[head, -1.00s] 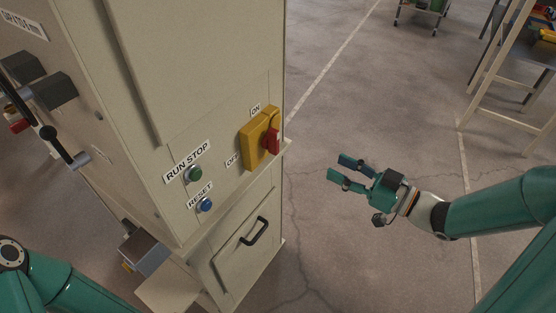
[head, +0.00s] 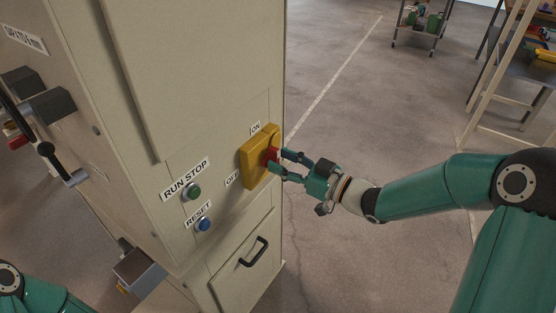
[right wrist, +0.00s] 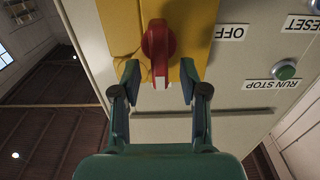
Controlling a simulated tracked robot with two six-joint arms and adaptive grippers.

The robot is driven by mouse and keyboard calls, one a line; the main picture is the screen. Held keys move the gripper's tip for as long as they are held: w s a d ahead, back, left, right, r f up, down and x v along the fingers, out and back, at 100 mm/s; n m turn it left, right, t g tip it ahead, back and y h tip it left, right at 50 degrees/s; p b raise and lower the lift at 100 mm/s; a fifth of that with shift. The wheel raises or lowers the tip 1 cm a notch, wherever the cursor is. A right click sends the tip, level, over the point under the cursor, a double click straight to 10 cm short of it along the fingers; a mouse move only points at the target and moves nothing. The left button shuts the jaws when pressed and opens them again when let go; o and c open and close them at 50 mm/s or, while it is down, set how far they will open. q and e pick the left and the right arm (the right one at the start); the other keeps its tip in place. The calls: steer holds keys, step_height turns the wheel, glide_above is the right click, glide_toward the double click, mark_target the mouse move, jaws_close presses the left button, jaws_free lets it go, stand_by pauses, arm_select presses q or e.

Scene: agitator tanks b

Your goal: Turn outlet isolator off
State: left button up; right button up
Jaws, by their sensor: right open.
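The outlet isolator is a red rotary handle (head: 269,156) on a yellow plate (head: 250,165), fixed to the beige cabinet. An ON label (head: 255,128) is above it and an OFF label (head: 232,179) is at its lower left. My right gripper (head: 286,166) is open at the handle. In the right wrist view the red handle (right wrist: 158,50) lies between the two spread fingertips (right wrist: 160,78), with a gap on each side. The handle is partly hidden by the fingers in the head view. My left gripper is out of view; only part of my left arm shows at lower left.
Left of the isolator are a green RUN STOP button (head: 192,192) and a blue RESET button (head: 203,224). A black door handle (head: 254,252) is below. The floor right of the cabinet is clear. A trolley (head: 420,28) and a shelf frame (head: 500,75) stand far back.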

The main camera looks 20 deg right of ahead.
steer(key=shift+w+a, duration=0.45)
steer(key=shift+w, duration=0.15)
jaws_close()
steer(key=shift+a, duration=0.1)
